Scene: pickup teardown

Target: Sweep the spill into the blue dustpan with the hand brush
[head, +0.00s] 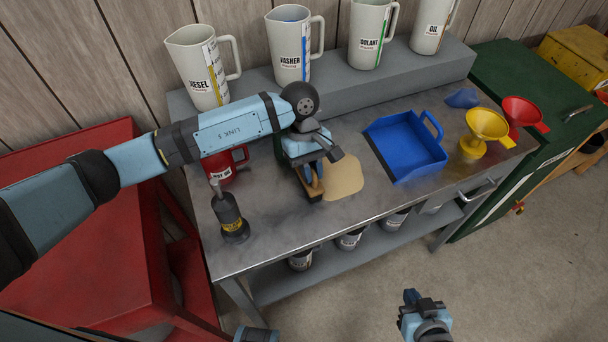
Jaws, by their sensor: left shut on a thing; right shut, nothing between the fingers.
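The spill (344,179) is a flat tan patch on the metal bench top. The blue dustpan (408,148) lies to its right, apart from it, with its handle towards the back right. My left gripper (314,172) is shut on the hand brush (314,192), a small wooden-looking piece with a dark lower edge. The brush is at the left edge of the spill; I cannot tell whether its bristles touch the bench. My arm and gripper hide part of the brush. My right gripper (411,297) is shut and empty, low in front of the bench.
Several labelled jugs (293,47) stand on a grey raised shelf (350,75) behind. A red mug (221,165) and a dark bottle (231,215) are on the left. Yellow (486,126) and red (522,110) funnels and a blue cloth (462,98) are on the right.

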